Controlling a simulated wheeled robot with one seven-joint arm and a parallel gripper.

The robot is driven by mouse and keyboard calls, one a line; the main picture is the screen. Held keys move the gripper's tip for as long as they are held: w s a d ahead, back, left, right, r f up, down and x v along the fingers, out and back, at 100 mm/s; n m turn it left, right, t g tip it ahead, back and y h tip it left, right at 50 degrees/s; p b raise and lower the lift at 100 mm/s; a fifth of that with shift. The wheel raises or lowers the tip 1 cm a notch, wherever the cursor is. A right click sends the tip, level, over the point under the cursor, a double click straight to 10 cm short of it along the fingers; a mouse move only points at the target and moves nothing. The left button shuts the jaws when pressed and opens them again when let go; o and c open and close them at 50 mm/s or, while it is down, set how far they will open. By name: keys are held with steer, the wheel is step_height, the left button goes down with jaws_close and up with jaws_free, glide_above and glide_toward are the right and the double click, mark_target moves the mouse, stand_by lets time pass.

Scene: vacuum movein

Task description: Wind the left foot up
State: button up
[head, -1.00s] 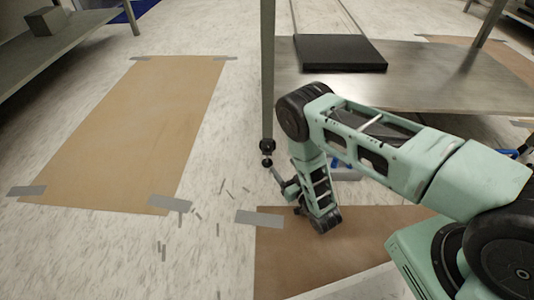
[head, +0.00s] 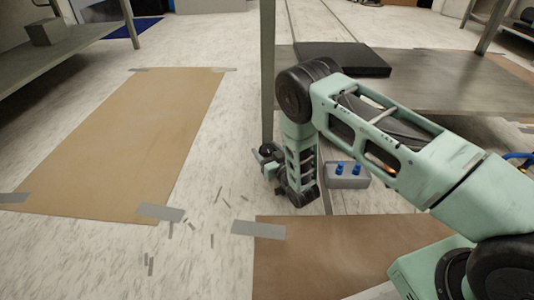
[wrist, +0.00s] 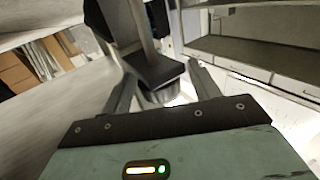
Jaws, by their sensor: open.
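The left foot (wrist: 158,97) is a dark, round levelling foot under a black block at the bottom of the table's metal leg (head: 268,90). In the wrist view it sits between the two fingers of my gripper (wrist: 160,85). The fingers are apart, one on each side of it, and I cannot tell whether either touches it. In the head view my gripper (head: 268,163) is low at the base of the leg, and my forearm stands beside it. The foot's underside and its contact with the floor are not clear.
A steel shelf (head: 440,90) with a black flat slab (head: 343,58) extends right of the leg. A grey box with blue knobs (head: 348,176) stands on the floor right of my wrist. Taped cardboard sheets lie left (head: 120,140) and in front (head: 320,245).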

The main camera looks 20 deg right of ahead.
steer(key=c, duration=1)
steer(key=shift+y, duration=0.3)
steer(key=n+g+y+p, duration=0.1)
steer(key=n+y+p, duration=0.2)
steer(key=shift+d+r+g+y, duration=0.1)
steer(key=shift+r+g+y, duration=0.05)
steer(key=shift+g+y, duration=0.25)
steer(key=n+g+y+p, duration=0.1)
steer(key=n+g+y, duration=0.2)
steer(key=y, duration=0.1)
steer(key=shift+n+y+p, duration=0.3)
steer(key=n+g+y, duration=0.1)
steer(key=g, duration=0.1)
steer(key=n+g+y, duration=0.1)
steer(key=n+g, duration=0.1)
steer(key=n+g+y+b, duration=0.1)
steer(key=g, duration=0.1)
steer(key=shift+f+y, duration=0.3)
steer(key=shift+n+g+y+b, duration=0.6)
steer(key=shift+n+g+b, duration=0.45)
steer(key=shift+n+g, duration=0.85)
steer(key=shift+s+r+g, duration=0.1)
steer(key=shift+g, duration=0.5)
